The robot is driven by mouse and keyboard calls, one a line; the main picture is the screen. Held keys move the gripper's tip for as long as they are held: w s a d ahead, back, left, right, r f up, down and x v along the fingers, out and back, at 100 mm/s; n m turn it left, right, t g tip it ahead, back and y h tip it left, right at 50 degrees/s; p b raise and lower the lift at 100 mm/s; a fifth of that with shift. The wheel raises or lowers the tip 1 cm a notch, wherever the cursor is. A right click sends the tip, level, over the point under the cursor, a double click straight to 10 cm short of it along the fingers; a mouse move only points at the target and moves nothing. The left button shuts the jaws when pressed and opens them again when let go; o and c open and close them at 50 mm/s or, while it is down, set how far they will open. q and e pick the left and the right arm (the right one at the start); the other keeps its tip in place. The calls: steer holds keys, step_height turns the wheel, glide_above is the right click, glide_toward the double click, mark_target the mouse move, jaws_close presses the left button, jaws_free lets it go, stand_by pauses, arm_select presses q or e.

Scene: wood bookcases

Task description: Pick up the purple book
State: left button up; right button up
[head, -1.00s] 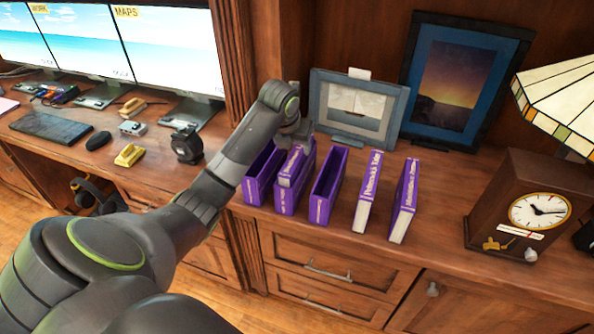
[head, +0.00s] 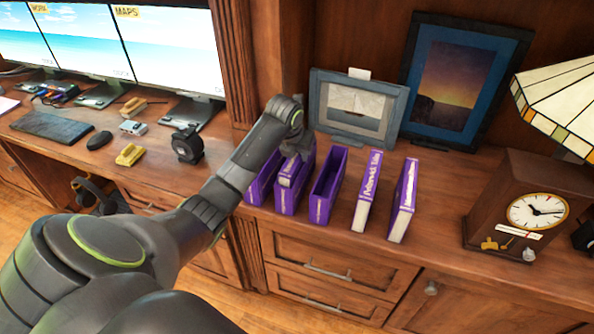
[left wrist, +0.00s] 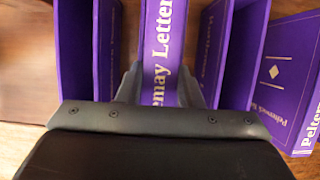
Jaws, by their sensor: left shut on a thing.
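A purple book with pale spine lettering (left wrist: 163,45) stands between the fingers of my left gripper (left wrist: 160,88) in the left wrist view. The gripper is shut on it, one finger on each side. In the head view this book (head: 290,175) stands in a purple open-topped case (head: 287,204), and my left gripper (head: 297,149) is at its upper far part, partly hidden by the wrist. Two more purple books with white pages stand to the right, one nearer (head: 366,192) and one farther right (head: 404,202). My right gripper is not in view.
Empty-looking purple cases stand close on either side, one right (head: 328,188) and one left (head: 262,178). Framed pictures (head: 356,108) lean behind. A clock (head: 530,205) stands at right. Some counter between books and clock is free.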

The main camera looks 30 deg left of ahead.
arm_select(q)
jaws_close()
steer(key=shift+w+r, duration=0.1)
steer(key=shift+r, duration=0.05)
steer(key=shift+r, duration=0.6)
step_height(320, 180, up, 17)
steer(key=p, duration=0.1)
steer(key=shift+f, duration=0.15)
